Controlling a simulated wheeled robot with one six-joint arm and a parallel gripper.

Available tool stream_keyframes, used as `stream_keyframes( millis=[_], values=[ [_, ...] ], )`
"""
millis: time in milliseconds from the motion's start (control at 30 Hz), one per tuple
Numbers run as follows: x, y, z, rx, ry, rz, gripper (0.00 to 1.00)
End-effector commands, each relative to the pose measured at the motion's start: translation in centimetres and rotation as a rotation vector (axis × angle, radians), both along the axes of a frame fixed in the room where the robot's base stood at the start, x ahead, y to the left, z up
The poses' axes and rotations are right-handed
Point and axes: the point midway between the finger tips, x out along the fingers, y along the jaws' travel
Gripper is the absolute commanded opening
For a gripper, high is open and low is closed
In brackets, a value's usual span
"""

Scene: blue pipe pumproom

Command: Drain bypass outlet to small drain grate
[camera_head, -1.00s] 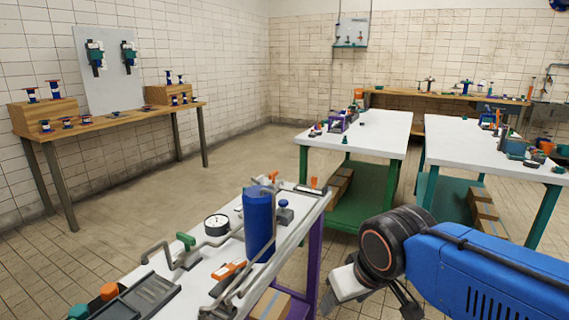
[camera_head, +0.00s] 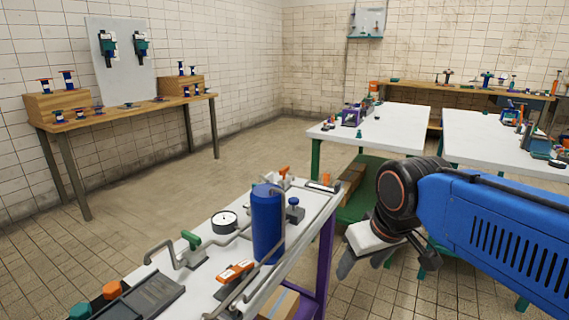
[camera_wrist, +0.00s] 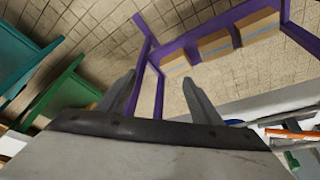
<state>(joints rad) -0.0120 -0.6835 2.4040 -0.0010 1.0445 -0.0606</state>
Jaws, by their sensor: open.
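In the head view, a white bench (camera_head: 207,270) with purple legs carries grey piping around a blue cylinder (camera_head: 267,225). A green-handled valve (camera_head: 191,240) and an orange-handled valve (camera_head: 236,271) sit along the pipes. A dark slotted tray (camera_head: 155,299), possibly the drain grate, lies at the near left end. I cannot tell which pipe is the bypass outlet. My gripper (camera_head: 363,264) is open and empty, to the right of the bench and apart from it. The wrist view shows its two spread fingers (camera_wrist: 160,82) with nothing between them.
A round gauge (camera_head: 224,222) and a blue knob (camera_head: 293,210) stand on the same bench. Cardboard boxes (camera_wrist: 210,45) sit on its lower shelf. White tables (camera_head: 390,128) stand at the right, a wooden bench (camera_head: 130,115) at the left. Open tiled floor lies between.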

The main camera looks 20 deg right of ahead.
Motion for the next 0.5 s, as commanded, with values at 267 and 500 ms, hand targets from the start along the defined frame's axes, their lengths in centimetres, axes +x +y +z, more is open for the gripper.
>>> stream_keyframes(
  millis=[267, 500],
  values=[
    [4.4, 0.4, 5.2, -0.024, 0.041, 0.075, 0.59],
    [9.4, 1.0, 10.4, -0.050, 0.091, 0.164, 0.59]
  ],
)
